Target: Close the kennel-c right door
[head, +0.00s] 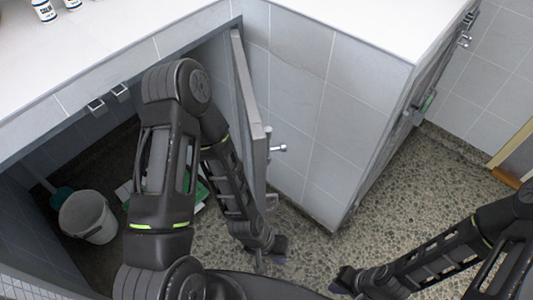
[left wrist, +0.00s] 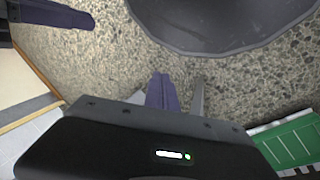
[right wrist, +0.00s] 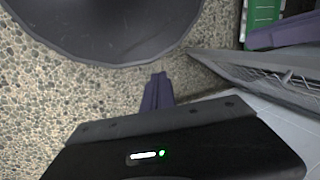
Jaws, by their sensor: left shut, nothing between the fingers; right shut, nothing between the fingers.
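A grey door (head: 247,90) stands swung open at the right side of the low opening under the counter, with a small metal handle (head: 278,148) on it. I read no label on it. In the right wrist view a grey barred door panel (right wrist: 255,72) with a small knob shows at the right. My left gripper (head: 276,247) is shut and empty, low over the floor near the door's lower end; its fingers show in the left wrist view (left wrist: 162,92). My right gripper (head: 343,279) is shut and empty, low over the floor, apart from the door.
A grey bucket (head: 88,216) stands inside the opening, and a green-and-white object (head: 200,196) lies partly behind my left arm. White bottles (head: 44,10) stand on the counter (head: 140,25). A tiled wall (head: 325,110) is right of the door. Speckled floor (head: 400,195) is clear at right.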

